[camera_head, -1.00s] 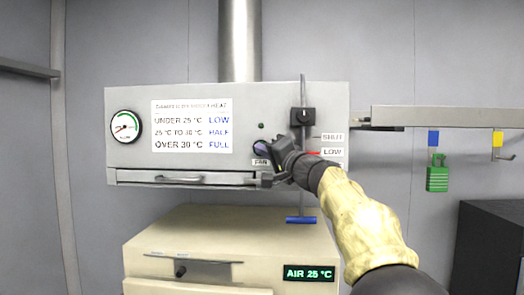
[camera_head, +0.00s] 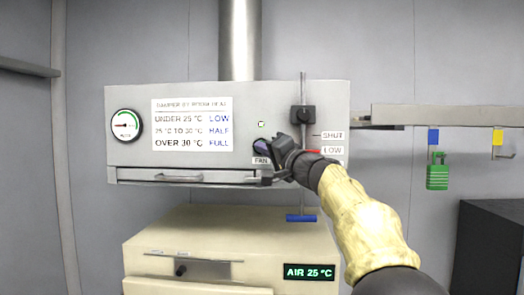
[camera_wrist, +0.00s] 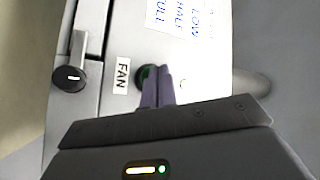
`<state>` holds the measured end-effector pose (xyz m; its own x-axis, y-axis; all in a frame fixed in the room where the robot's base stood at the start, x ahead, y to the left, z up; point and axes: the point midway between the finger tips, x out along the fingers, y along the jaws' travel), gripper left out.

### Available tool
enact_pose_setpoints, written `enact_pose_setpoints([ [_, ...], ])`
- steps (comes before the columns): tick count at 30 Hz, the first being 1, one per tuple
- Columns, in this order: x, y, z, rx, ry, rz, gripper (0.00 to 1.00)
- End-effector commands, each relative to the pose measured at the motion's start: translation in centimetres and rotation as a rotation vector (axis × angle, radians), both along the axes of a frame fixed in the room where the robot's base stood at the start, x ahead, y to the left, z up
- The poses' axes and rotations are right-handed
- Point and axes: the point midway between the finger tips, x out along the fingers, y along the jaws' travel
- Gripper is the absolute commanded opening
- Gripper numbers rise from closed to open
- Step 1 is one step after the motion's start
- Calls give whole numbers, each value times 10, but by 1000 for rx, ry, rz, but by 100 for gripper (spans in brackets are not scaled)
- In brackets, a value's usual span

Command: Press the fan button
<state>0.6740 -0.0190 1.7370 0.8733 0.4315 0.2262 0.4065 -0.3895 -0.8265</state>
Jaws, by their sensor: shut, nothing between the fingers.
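The fan button shows in the wrist view as a dark round button with a green part (camera_wrist: 143,77), beside the FAN label (camera_wrist: 122,76). My gripper (camera_wrist: 158,70) is shut and empty, with its fingertips at the button and partly covering it. I cannot tell whether they touch. In the head view my gripper (camera_head: 266,146) is at the hood's front panel, just above the FAN label (camera_head: 261,160), and hides much of the button. A small indicator light (camera_head: 261,125) above the button is lit pale green.
A cream oven (camera_head: 230,225) with an AIR 25 °C display (camera_head: 309,272) stands below. A green padlock (camera_head: 437,177) hangs at right.

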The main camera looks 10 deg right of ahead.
Motion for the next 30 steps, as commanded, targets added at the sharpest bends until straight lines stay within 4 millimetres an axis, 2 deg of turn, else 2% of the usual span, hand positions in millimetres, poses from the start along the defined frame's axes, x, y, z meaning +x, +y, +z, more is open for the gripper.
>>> enact_pose_setpoints([
  [16,-8,3,-1,0,-1,1,0],
  [30,-43,14,-2,1,-2,1,0],
])
